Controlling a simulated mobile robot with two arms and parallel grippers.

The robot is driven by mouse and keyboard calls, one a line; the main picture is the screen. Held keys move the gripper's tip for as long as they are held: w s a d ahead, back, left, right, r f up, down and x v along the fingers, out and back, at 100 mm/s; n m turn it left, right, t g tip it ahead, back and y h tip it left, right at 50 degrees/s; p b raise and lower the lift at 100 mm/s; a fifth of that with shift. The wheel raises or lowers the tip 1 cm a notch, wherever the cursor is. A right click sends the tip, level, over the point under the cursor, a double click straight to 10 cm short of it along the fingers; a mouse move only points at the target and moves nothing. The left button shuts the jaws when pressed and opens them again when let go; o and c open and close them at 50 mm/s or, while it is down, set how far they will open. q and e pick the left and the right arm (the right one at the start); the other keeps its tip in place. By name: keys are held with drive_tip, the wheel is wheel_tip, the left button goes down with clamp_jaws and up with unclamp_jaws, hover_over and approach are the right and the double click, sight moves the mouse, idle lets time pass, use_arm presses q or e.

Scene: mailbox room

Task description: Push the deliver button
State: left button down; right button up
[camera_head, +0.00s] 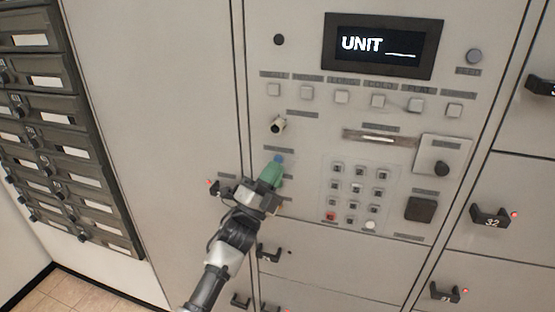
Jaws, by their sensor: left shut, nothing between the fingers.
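The grey panel (310,130) has a row of several square pale buttons, including one at the left end (274,90), one in the middle (341,97) and one at the right end (454,110). The small labels above them are too blurred to read, so I cannot tell which is the deliver button. My left gripper (274,168) is shut in front of the panel, below this row and left of the keypad. A green part with a blue tip shows at its front end. I cannot tell whether it touches the panel. My right gripper is not in view.
A black screen (383,46) reads "UNIT" with a blank line. A round knob (278,125) sticks out just above my gripper. A keypad (353,192), a slot (380,138) and a black square (421,209) are to the right. Dark mailboxes (60,150) stand at left.

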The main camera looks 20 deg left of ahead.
use_arm(q)
drive_tip(key=shift+s+p, duration=1.05)
drive_tip(key=shift+s, duration=1.45)
